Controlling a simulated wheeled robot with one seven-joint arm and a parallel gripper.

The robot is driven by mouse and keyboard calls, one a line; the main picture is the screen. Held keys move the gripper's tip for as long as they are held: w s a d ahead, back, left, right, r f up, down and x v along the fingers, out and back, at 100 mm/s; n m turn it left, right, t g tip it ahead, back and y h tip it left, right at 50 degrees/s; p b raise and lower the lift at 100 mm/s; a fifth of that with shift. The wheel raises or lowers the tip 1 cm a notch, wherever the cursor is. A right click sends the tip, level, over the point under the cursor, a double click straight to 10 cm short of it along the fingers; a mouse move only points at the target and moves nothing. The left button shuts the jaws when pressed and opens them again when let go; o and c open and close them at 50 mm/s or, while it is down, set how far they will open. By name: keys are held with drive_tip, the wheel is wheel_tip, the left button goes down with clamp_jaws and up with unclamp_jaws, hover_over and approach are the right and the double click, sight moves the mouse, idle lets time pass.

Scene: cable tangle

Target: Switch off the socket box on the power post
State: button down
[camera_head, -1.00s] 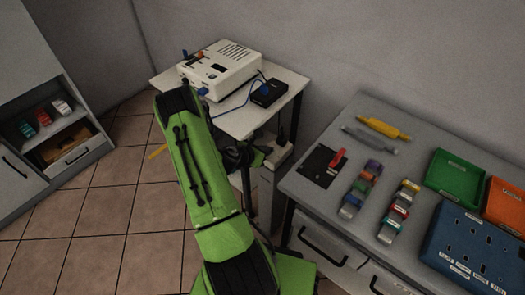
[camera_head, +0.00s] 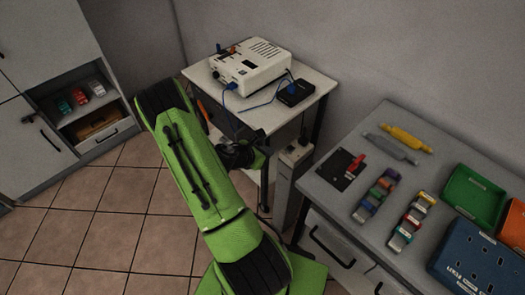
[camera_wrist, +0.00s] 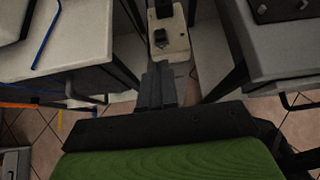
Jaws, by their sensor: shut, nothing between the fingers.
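The socket box (camera_head: 297,154) is a pale box on top of the grey power post (camera_head: 284,195), between the white table and the workbench. A dark piece stands on its top; I cannot make out the switch or its position. In the wrist view the socket box (camera_wrist: 178,45) lies just beyond my fingertips, with a dark square piece and another dark piece on it. My gripper (camera_head: 262,146) is dark, shut and empty, left of the box and apart from it in the head view. In the wrist view my gripper (camera_wrist: 158,70) points at the box's near end.
The white table (camera_head: 210,82) carries a white device (camera_head: 250,62), a blue cable (camera_head: 258,104) and a black adapter (camera_head: 296,92). The workbench (camera_head: 335,200) on the right holds tools and trays. Table legs stand close on both sides of the post.

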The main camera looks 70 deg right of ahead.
drive_tip(key=v, duration=0.3)
drive_tip(key=shift+a+r, duration=0.25)
idle(0.4)
